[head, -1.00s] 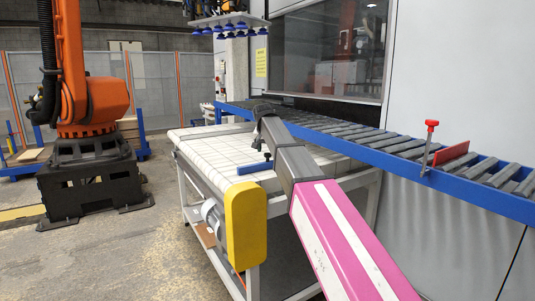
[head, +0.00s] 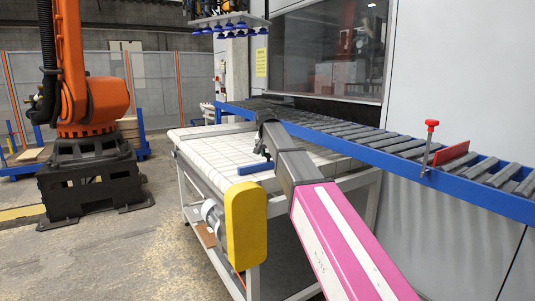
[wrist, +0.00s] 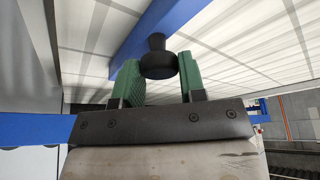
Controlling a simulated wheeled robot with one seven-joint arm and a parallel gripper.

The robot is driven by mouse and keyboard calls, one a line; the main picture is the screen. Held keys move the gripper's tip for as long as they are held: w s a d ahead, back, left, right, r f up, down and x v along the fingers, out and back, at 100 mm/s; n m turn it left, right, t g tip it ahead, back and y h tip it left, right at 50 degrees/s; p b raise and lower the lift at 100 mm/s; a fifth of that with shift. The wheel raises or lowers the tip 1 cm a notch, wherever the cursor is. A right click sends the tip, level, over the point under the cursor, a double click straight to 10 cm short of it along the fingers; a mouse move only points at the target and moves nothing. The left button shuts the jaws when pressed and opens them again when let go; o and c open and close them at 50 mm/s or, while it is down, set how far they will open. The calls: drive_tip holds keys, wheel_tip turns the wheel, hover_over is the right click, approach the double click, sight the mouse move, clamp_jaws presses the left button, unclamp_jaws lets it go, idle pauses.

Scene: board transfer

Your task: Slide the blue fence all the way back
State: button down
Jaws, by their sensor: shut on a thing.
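The blue fence (head: 254,168) is a short bar lying across the white gridded belt table (head: 212,150), near its front end. In the wrist view the fence (wrist: 178,14) runs away at a slant, with a black knob (wrist: 158,62) standing on it. My gripper (wrist: 160,78) has its green fingers on either side of the knob and is shut on it. In the head view my gripper (head: 263,150) is at the fence, partly hidden by my grey and magenta arm. The knob is hidden there.
A blue-framed roller conveyor (head: 400,150) runs behind the table, with a red plate (head: 451,154) and a red-topped clamp (head: 430,145). A yellow guard (head: 246,225) covers the table's front corner. An orange robot (head: 92,100) stands at the left. The belt beyond the fence is clear.

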drive_tip(key=s+d, duration=0.1)
drive_tip(key=s, duration=0.1)
drive_tip(key=s+d, duration=0.1)
drive_tip(key=s, duration=0.1)
drive_tip(key=s+d, duration=0.2)
drive_tip(key=shift+s+d, duration=0.1)
drive_tip(key=c, duration=0.7)
unclamp_jaws()
